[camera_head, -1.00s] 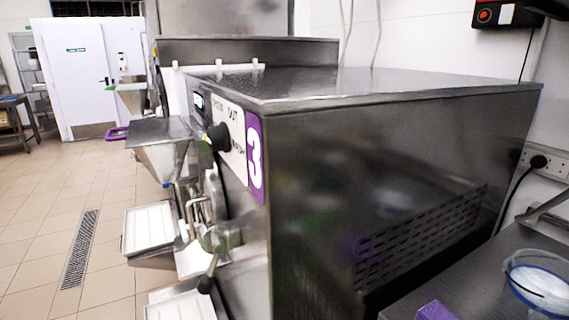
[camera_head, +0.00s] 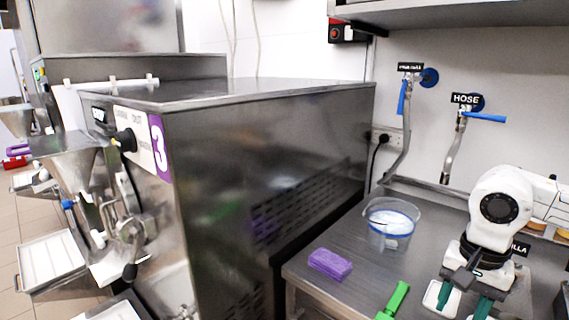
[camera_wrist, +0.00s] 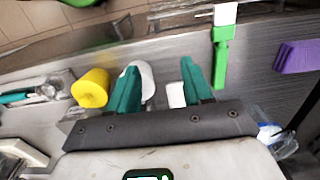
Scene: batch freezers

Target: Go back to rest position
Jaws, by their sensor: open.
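My gripper (camera_head: 465,300) shows at the lower right in the head view, at the end of my white arm, pointing down over the steel bench (camera_head: 350,235). Its two teal fingers stand apart. A green-handled tool (camera_wrist: 221,60) with a white end lies just beyond the other finger. A yellow cylinder (camera_wrist: 91,89) lies to the left.
A purple sponge (camera_head: 330,263) and a clear bucket (camera_head: 390,222) are on the bench, left of my arm. The steel machine marked 3 (camera_head: 260,170) stands left of the bench. Wall taps (camera_head: 463,118) and an overhead shelf (camera_head: 450,14) are behind and above.

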